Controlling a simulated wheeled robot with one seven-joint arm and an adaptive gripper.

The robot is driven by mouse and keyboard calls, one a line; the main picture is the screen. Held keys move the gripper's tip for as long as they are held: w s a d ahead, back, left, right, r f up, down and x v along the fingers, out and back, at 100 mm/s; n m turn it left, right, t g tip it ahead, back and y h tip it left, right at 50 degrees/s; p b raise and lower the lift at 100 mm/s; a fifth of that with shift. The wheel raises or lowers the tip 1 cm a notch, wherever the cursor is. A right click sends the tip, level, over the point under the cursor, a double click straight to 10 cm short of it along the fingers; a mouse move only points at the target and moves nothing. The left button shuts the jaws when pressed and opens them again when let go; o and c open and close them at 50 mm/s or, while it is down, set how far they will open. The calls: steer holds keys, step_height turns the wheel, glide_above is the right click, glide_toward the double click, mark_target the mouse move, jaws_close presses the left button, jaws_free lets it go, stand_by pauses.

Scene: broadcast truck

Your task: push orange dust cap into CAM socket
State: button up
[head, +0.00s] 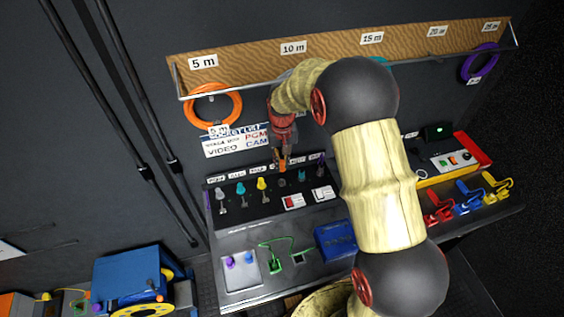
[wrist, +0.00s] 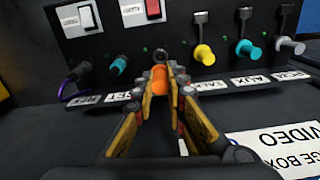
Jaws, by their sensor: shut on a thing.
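My gripper (head: 281,160) reaches down to the sloped socket panel, in front of its label row. In the wrist view my gripper (wrist: 164,90) has its two yellow fingers closed around the orange dust cap (wrist: 160,79). The cap also shows as a small orange patch below the fingertips in the head view (head: 282,182). It points toward the panel face, between the yellow plug and a teal plug.
A yellow plug (wrist: 204,54) and a teal plug (wrist: 124,67) flank the fingers. Switches (head: 293,201) sit on the panel nearby. A blue box (head: 335,240) stands on the desk below.

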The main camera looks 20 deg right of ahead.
steer(key=shift+f+b, duration=1.35)
steer(key=shift+f, duration=1.5)
steer(key=shift+f, duration=1.15)
steer(key=o, duration=0.9)
steer(key=shift+r, duration=3.75)
